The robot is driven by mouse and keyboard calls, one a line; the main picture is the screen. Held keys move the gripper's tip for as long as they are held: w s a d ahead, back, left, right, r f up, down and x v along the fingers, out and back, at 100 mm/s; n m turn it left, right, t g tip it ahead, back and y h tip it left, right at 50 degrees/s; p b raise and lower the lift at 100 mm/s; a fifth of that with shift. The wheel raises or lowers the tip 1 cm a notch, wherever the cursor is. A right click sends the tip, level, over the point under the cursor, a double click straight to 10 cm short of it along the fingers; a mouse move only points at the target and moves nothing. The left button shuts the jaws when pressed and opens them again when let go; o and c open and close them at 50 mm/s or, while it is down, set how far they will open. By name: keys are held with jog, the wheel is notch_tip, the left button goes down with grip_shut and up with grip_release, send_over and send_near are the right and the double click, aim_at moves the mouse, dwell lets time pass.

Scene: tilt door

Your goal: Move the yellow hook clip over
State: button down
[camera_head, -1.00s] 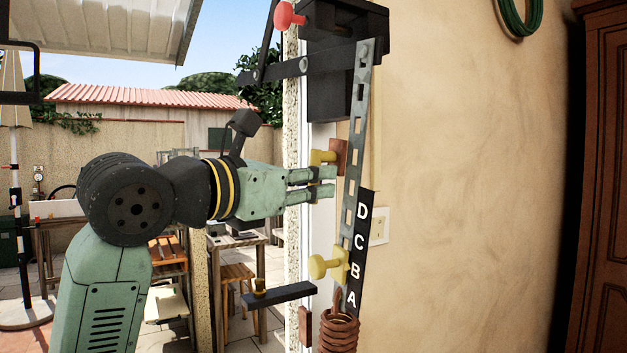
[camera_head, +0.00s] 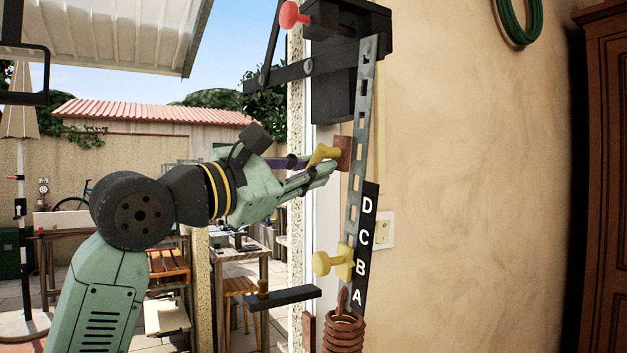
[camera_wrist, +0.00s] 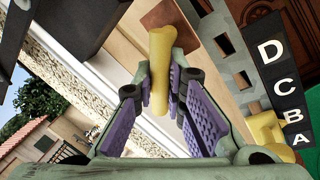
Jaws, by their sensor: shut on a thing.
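A yellow peg-like handle (camera_head: 323,152) stands out from a brown block on the door frame. My gripper (camera_head: 318,165) is at this handle from the left, tilted upward. In the wrist view the yellow handle (camera_wrist: 160,70) stands between my two purple-padded fingers, which are shut on it. A second yellow piece, a clip with a round knob (camera_head: 334,262), sits lower on the slotted grey metal strip (camera_head: 359,150), beside the letter B. My gripper is apart from and above this clip. Its hook is not clear to see.
A black label strip (camera_head: 364,235) reads D, C, B, A downward. A coiled brown spring (camera_head: 343,332) hangs below the clip. A black bar (camera_head: 284,296) juts left. The black bracket (camera_head: 340,70) with a red knob (camera_head: 291,14) is above.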

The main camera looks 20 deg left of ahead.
jog(key=m, duration=0.1)
jog(key=m+h, duration=0.1)
jog(key=m, duration=0.1)
jog(key=r+m, duration=0.1)
jog(key=shift+w+a, duration=0.2)
jog(key=shift+a, duration=0.05)
jog(key=shift+w+a+r+m+g+h, duration=0.15)
jog(key=shift+m+h, duration=0.25)
jog(key=shift+m, duration=0.65)
jog(key=shift+s+d+r+m+g+h, duration=0.1)
jog(key=shift+r+m+h, duration=0.25)
jog(key=shift+m, duration=0.65)
jog(key=shift+w+a+r+m+g+h, duration=0.1)
jog(key=shift+m+h, duration=0.35)
jog(key=shift+m, duration=0.6)
jog(key=c, duration=1.6)
grip_release()
jog(key=v, duration=1.2)
